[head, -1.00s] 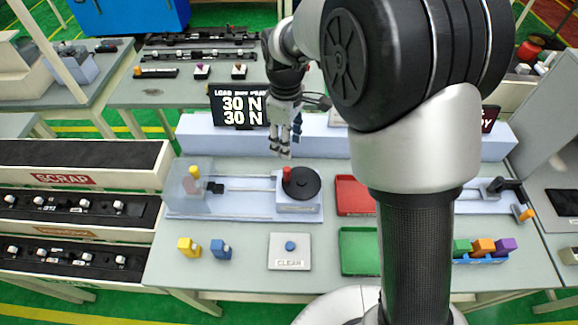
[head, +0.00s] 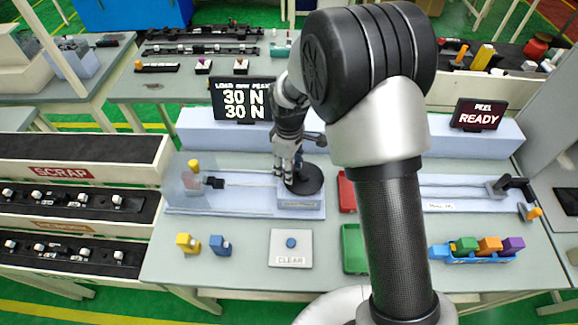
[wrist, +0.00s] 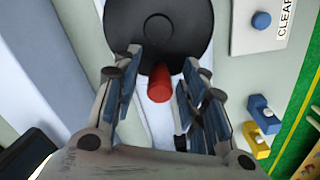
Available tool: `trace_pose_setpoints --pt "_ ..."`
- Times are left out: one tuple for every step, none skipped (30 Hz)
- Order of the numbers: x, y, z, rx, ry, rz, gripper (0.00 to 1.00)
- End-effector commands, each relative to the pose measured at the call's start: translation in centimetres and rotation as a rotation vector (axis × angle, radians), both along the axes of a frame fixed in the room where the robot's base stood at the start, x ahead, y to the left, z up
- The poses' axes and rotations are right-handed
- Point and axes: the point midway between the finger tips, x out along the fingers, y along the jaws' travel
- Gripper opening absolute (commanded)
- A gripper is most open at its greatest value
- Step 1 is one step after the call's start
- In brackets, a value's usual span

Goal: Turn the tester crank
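The tester crank is a black disc (head: 311,183) on a pale block of the bench tester; it also shows in the wrist view (wrist: 160,28). Its red handle (wrist: 159,84) stands near the disc's edge. In the head view the handle is hidden behind my gripper (head: 288,178). In the wrist view my gripper (wrist: 160,64) is open, with the red handle between its fingers and a visible gap on each side. Whether a finger touches the disc cannot be told. The tester's screen (head: 243,102) reads 30 N on two lines.
A CLEAR pad with a blue button (head: 291,243) lies in front of the tester. Yellow (head: 187,243) and blue (head: 220,246) clips stand left of it. Red (head: 346,192) and green (head: 353,248) trays are partly behind my arm. A second screen (head: 478,114) reads PEEL READY.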

Motion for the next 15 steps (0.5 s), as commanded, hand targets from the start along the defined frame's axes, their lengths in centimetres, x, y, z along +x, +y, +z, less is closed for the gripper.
trace_pose_setpoints --pt "0.0 0.0 0.02 0.0 0.0 0.0 0.39" --pt "0.0 0.0 0.02 0.0 0.0 0.0 0.39" --pt "0.0 0.0 0.03 0.0 0.0 0.0 0.38" --pt "0.0 0.0 0.03 0.0 0.0 0.0 0.36" --pt "0.0 0.0 0.04 0.0 0.0 0.0 0.34" --pt "0.0 0.0 0.04 0.0 0.0 0.0 0.31" --pt "0.0 0.0 0.04 0.0 0.0 0.0 0.29" --pt "0.0 0.0 0.04 0.0 0.0 0.0 0.27" --pt "0.01 0.0 0.05 0.0 0.0 0.0 0.25" --pt "0.01 0.0 0.05 0.0 0.0 0.0 0.23" --pt "0.01 0.0 0.05 0.0 0.0 0.0 0.21" --pt "0.01 0.0 0.05 0.0 0.0 0.0 0.18" --pt "0.01 0.0 0.05 0.0 0.0 0.0 0.16" --pt "0.01 0.0 0.05 0.0 0.0 0.0 0.14" --pt "0.01 0.0 0.06 0.0 0.0 0.0 0.11"
